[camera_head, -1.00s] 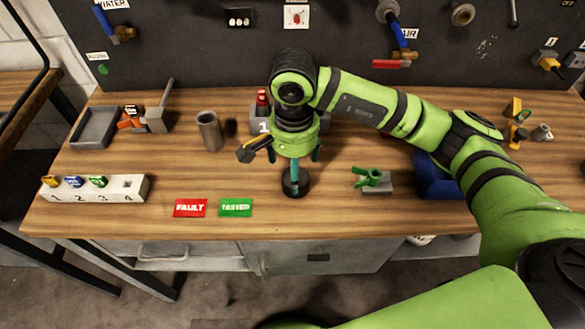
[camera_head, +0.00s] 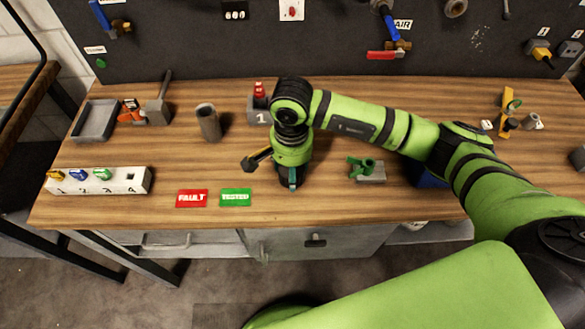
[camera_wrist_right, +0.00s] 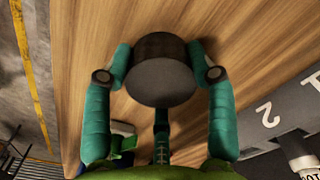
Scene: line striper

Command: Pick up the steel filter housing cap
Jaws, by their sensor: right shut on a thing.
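The steel filter housing cap is a dark, round, flat-topped piece. In the right wrist view the cap (camera_wrist_right: 162,82) sits between the teal fingers of my right gripper (camera_wrist_right: 160,78), which is shut on it from both sides. A third finger shows below it. In the head view the cap (camera_head: 287,180) is mostly hidden under the gripper (camera_head: 292,178), near the front middle of the bench. I cannot tell whether the cap is touching the bench or just above it. My left gripper is not in view.
Red FAULT (camera_head: 192,198) and green TESTED (camera_head: 235,197) cards lie left of the gripper. A green clamp-like piece (camera_head: 366,169) is to the right. A grey cylinder (camera_head: 208,122), grey block marked 1 (camera_head: 257,110) and white numbered rack (camera_head: 125,181) stand farther left.

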